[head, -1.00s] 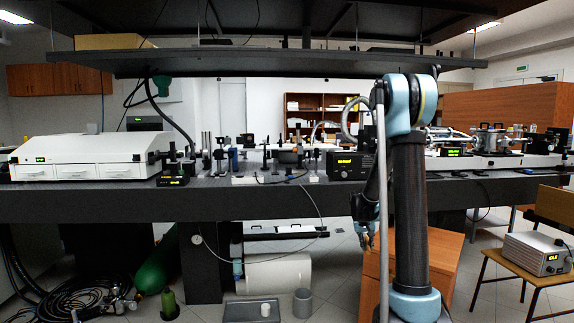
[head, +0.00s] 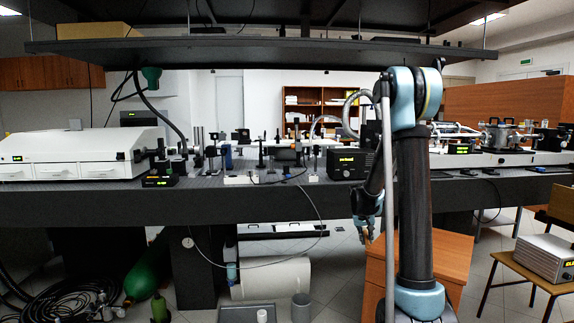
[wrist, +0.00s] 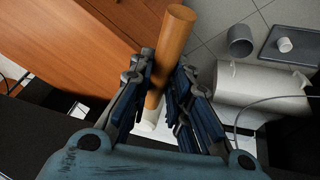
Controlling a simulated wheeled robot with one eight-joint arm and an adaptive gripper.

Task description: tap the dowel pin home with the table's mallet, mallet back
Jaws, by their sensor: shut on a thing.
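My gripper (wrist: 165,85) is shut on a round orange-brown wooden shaft, which I take to be the mallet's handle (wrist: 174,40). The shaft runs between the blue-padded fingers, and its far end sticks out past them in the wrist view. A pale piece (wrist: 150,119) shows at its other end, near the palm; I cannot tell whether it is the mallet's head. In the head view my gripper (head: 365,228) hangs low, in front of the bench and beside the wooden cabinet. I cannot make out the dowel pin in either view.
The dark optical bench (head: 300,203) spans the view, crowded with mounts and instruments. A shelf (head: 250,55) hangs above it. The wooden cabinet (head: 440,245) stands close to my arm. A chair (head: 530,265) holds a grey box at right. Hoses and a green cylinder (head: 148,272) lie at left.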

